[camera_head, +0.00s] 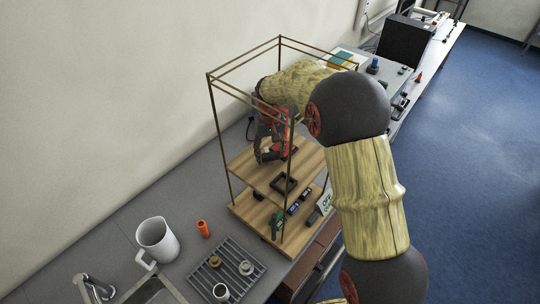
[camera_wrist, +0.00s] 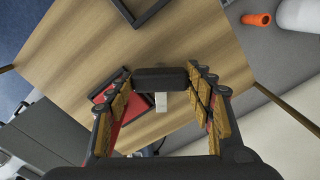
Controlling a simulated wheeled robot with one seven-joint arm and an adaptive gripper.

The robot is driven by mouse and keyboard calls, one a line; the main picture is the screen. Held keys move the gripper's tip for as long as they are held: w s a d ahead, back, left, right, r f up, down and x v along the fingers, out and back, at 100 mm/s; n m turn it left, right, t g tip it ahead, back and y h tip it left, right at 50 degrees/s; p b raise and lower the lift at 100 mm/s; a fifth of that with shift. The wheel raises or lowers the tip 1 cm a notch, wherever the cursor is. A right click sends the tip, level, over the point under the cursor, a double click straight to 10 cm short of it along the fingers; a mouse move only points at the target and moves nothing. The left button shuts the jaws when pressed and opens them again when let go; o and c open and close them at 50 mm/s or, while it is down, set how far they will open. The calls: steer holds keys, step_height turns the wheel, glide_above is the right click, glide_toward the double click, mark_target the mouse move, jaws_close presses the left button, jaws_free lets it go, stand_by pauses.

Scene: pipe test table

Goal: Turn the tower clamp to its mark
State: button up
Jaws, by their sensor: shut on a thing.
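The tower (camera_head: 228,150) is a thin brass-coloured frame with wooden shelves, standing on the grey counter. My gripper (camera_head: 268,153) reaches inside it, above the upper shelf. In the wrist view my gripper (camera_wrist: 161,84) has a finger on each side of a dark, rounded block (camera_wrist: 161,77) and is shut on it. A short pale stem (camera_wrist: 161,102) shows just below the block. The block looks like the clamp's handle, but I cannot be sure. I cannot make out the mark. My arm and fingers hide much of this spot in the head view.
A black square frame (camera_head: 284,184) lies on the upper shelf. A red-and-black item (camera_wrist: 108,90) shows near the left finger. Frame posts stand close around my arm. A white jug (camera_head: 157,240), orange cylinder (camera_head: 203,229) and drying rack (camera_head: 225,268) stand on the counter.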

mark_target(270, 154)
steer(key=shift+n, duration=0.6)
steer(key=o, duration=1.2)
steer(key=shift+c, duration=0.2)
step_height(270, 154, up, 12)
steer(key=shift+c, duration=0.4)
